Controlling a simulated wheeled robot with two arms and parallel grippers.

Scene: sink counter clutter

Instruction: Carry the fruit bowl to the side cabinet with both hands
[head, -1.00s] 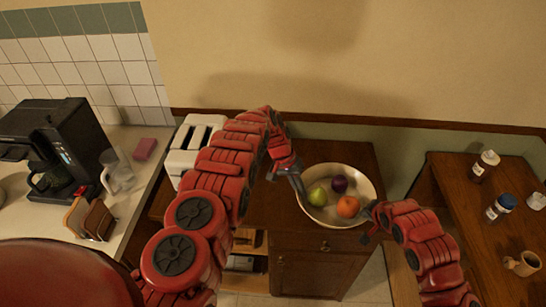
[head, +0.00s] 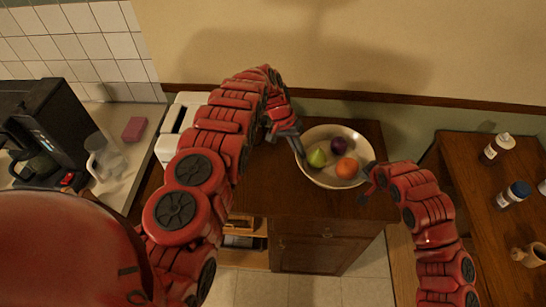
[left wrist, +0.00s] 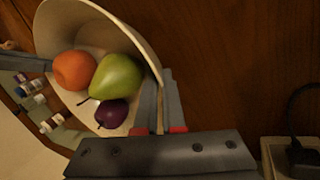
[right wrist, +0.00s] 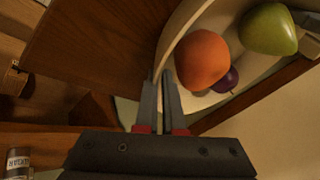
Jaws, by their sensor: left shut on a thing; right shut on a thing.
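The cream fruit bowl (head: 335,183) is over the top of the dark wooden side cabinet (head: 262,190) in the head view; I cannot tell whether its base touches the top. It holds a green pear (head: 317,157), a purple plum (head: 338,145) and an orange (head: 347,168). My left gripper (head: 298,150) is shut on the bowl's left rim, and the rim also shows between its fingers in the left wrist view (left wrist: 158,100). My right gripper (head: 370,172) is shut on the bowl's right rim, seen too in the right wrist view (right wrist: 163,95). The bowl looks about level.
A white toaster (head: 180,125) stands left of the bowl, close to my left arm. A counter at left holds a coffee machine (head: 45,125), a glass jug (head: 103,155) and a pink sponge (head: 134,129). A wooden table at right holds bottles (head: 513,194) and a mug (head: 528,255).

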